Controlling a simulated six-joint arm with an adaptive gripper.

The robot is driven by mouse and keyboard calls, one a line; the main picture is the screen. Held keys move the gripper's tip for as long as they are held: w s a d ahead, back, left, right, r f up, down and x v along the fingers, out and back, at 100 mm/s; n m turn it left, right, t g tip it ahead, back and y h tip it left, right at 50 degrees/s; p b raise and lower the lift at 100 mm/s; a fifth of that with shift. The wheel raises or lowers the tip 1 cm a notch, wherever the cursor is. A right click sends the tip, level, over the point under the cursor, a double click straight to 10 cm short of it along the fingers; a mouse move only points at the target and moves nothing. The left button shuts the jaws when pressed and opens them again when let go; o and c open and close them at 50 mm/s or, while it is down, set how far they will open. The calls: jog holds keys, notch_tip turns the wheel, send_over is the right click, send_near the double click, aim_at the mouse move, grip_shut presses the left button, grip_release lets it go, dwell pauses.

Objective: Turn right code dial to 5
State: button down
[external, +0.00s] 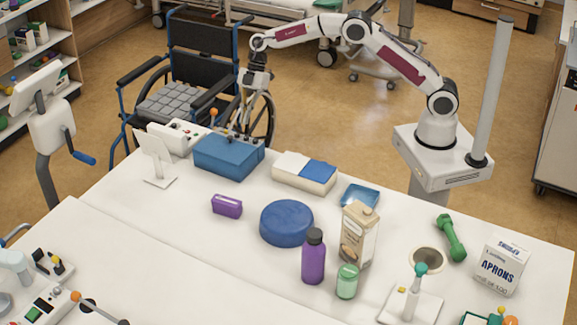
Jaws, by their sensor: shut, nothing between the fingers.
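My gripper (243,124) points down over the blue box (222,160) at the back left of the white table. It is shut and empty, with its fingertips close to the top of the box near its back edge. I cannot tell whether they touch it. Small dark parts show on the top of the box beneath the fingers. The right code dial cannot be made out, nor any number on it.
A white control box (178,137) with an orange-tipped lever and a white stand (156,157) are left of the blue box. A white-and-blue box (304,172) is to its right. A purple block (227,206) and blue round tub (287,223) lie in front. A wheelchair (200,75) stands behind.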

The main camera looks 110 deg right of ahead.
aim_at(243, 136)
jog(key=shift+r, duration=1.15)
jog(key=shift+w+d, duration=0.1)
jog(key=shift+w, duration=0.05)
jog(key=shift+w+d+r, duration=0.45)
jog(key=shift+w+d, duration=0.15)
jog(key=shift+w, duration=0.15)
jog(key=shift+f, duration=0.15)
jog(key=shift+f, duration=3.35)
jog(key=shift+w+a, duration=0.1)
jog(key=shift+a, duration=0.2)
jog(key=shift+s+a, duration=0.35)
jog(key=shift+s, duration=0.1)
